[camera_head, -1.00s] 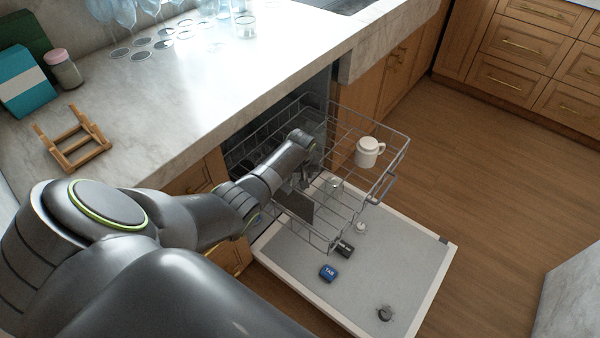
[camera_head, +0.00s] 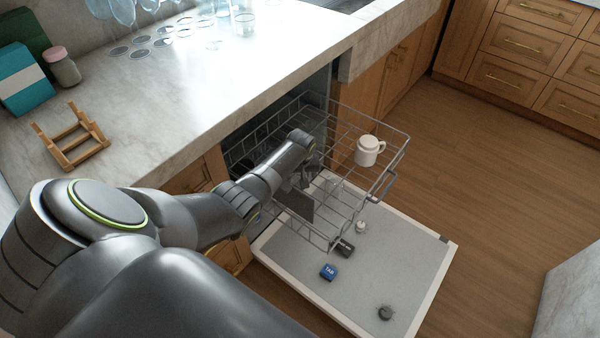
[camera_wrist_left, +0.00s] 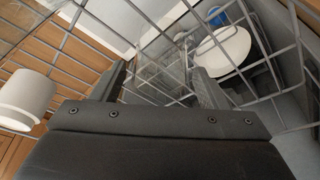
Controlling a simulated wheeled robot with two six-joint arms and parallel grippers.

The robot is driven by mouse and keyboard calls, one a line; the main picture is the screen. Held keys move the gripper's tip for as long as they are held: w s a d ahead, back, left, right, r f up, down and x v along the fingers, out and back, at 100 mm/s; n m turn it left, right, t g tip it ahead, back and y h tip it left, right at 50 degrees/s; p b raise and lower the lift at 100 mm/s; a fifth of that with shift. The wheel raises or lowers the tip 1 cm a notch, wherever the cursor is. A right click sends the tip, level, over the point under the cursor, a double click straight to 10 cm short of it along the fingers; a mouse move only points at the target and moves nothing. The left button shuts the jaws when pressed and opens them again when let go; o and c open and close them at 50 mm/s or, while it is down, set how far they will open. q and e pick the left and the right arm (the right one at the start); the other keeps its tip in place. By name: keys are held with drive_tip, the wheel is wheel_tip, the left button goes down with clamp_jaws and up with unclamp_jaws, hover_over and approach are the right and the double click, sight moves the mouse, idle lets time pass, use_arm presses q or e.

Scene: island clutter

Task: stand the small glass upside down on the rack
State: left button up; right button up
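My left gripper (camera_head: 318,176) is low inside the pulled-out wire dishwasher rack (camera_head: 398,160). In the left wrist view, a clear see-through glass (camera_wrist_left: 160,72) lies between the two spread fingers of the gripper (camera_wrist_left: 158,82). The fingers flank it closely, but I cannot tell whether both touch it. The glass is over the rack's wires; its way up and its contact with the wires are unclear. In the head view the arm and wires largely hide it. My right gripper is out of view.
A white mug (camera_head: 367,150) sits at the rack's right side. Several glasses and a wooden stand (camera_head: 72,140) are on the counter (camera_head: 180,90).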

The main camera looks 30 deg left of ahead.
use_arm(q)
drive_tip(key=shift+o, duration=0.6)
drive_tip(key=shift+s+d+r+p, duration=0.15)
drive_tip(key=shift+r+p, duration=0.15)
drive_tip(key=shift+r, duration=0.25)
drive_tip(key=p+v, duration=0.3)
drive_tip(key=v, duration=1.3)
drive_tip(key=shift+r, duration=0.15)
